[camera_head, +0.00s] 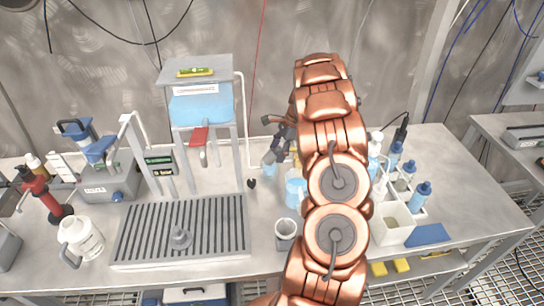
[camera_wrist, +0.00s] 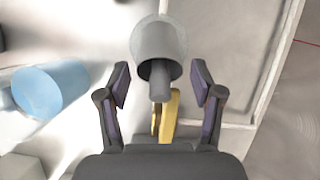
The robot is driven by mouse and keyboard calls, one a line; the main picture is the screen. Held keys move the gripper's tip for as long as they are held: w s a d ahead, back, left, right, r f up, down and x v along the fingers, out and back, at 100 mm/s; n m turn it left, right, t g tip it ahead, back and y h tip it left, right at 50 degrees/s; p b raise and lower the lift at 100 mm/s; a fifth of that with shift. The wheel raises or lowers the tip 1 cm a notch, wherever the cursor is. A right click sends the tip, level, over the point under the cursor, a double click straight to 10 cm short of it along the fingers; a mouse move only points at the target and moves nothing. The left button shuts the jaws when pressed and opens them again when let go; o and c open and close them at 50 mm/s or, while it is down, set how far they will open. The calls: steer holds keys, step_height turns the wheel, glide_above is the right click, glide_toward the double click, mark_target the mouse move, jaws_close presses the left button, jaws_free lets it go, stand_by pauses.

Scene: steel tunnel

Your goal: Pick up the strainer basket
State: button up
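In the wrist view, a grey, cup-shaped piece with a short stem (camera_wrist: 160,38) lies ahead of my gripper (camera_wrist: 160,76). It may be the strainer basket, but its kind is not certain. Its stem points back between my two fingers. The fingers are open, with a clear gap on both sides of the stem. In the head view, my gripper (camera_head: 272,153) is behind the bench's middle, partly covered by my copper arm. A small grey knobbed piece (camera_head: 181,237) sits on the slatted tray (camera_head: 130,252); I cannot tell whether that is a strainer basket.
A light blue cylinder (camera_wrist: 48,88) lies left of the gripper, and a yellow piece (camera_wrist: 168,115) is below the stem. A blue container (camera_head: 295,190) and a grey cup (camera_head: 286,229) stand near my arm. Several bottles (camera_head: 421,194) stand right. A stand (camera_head: 195,72) rises left.

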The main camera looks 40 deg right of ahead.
steer(key=c, duration=1.1)
steer(key=shift+r, duration=0.1)
step_height(320, 180, up, 10)
steer(key=b, duration=0.3)
